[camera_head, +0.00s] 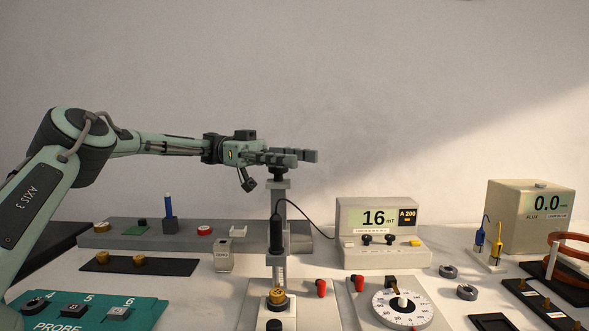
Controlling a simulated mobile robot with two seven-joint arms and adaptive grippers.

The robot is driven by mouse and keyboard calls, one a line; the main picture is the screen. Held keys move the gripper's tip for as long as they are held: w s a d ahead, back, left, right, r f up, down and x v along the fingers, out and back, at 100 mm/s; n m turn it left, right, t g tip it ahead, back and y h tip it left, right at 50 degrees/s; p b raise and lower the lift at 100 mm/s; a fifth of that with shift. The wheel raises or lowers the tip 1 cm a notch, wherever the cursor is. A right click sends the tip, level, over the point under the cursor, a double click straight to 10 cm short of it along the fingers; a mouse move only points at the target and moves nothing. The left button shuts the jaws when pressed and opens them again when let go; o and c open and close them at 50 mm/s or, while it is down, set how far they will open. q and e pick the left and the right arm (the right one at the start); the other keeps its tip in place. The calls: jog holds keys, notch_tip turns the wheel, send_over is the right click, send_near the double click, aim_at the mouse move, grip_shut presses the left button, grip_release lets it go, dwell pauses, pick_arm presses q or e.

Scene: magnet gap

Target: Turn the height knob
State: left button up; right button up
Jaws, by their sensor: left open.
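A slim grey post stand (284,213) rises near the middle of the bench, with a black knob (278,172) on its top; this looks like the height knob. A black cylindrical probe (276,234) hangs upright on the stand above a brass piece (277,295). My left gripper (303,157) comes in from the left, level and pointing right, its fingers open. The fingers are right at the top of the knob and hide part of it; I cannot tell whether they touch it. My right gripper is not in view.
A meter reading 16 mT (374,216) stands right of the post, joined by a black cable. A white numbered dial (402,307) is at the front right. A flux box (531,215) stands far right. A long grey rack (125,238) lies behind left.

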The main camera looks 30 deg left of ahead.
pick_arm(q)
notch_tip(320, 180, up, 8)
jog(key=shift+o, duration=0.3)
